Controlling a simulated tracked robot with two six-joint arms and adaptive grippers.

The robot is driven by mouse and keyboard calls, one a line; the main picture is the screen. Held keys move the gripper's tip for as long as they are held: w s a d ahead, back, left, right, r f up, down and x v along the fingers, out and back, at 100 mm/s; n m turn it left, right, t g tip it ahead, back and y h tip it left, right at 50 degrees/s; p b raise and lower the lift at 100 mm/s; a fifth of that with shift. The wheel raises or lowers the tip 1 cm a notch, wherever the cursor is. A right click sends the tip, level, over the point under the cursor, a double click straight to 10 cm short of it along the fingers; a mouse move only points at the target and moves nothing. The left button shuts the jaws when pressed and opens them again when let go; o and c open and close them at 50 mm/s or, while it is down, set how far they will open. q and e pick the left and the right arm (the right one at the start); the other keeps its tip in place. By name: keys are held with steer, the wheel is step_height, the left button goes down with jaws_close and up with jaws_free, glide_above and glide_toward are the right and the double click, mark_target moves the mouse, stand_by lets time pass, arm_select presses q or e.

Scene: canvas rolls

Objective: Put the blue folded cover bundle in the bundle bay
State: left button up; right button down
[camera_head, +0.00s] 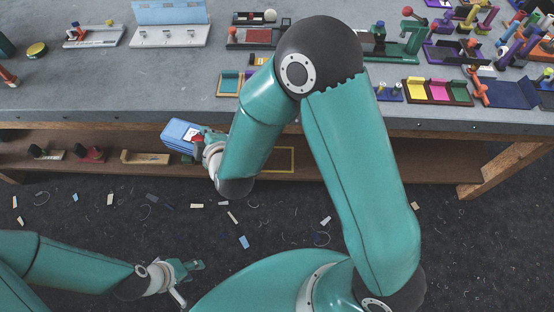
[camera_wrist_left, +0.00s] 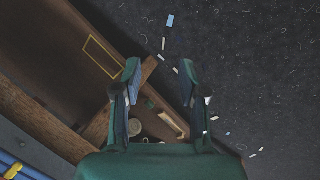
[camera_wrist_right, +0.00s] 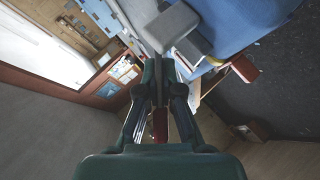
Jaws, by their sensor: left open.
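The blue folded cover bundle (camera_head: 176,133) is off the shelf, in front of the bench edge, with a white and red patch on its side. It also shows large in the right wrist view (camera_wrist_right: 235,22), with a grey block (camera_wrist_right: 172,27) at its near edge. My right gripper (camera_head: 203,143) is shut on the bundle at that block; the exact contact is partly hidden. A yellow outlined rectangle (camera_head: 278,160) on the lower shelf looks like the bundle bay; it is empty where visible and also shows in the left wrist view (camera_wrist_left: 103,56). My left gripper (camera_head: 196,268) is open and empty, above the floor.
The lower shelf (camera_head: 400,172) holds a few small fixtures at left, including a tan block (camera_head: 145,157). The grey bench top (camera_head: 110,95) above carries many tools and trays. A wooden leg (camera_head: 500,170) stands at right. Small scraps litter the dark floor (camera_head: 90,220).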

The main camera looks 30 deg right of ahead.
arm_select(q)
steer(key=shift+w+d, duration=0.15)
arm_select(e)
steer(key=shift+d, duration=0.3)
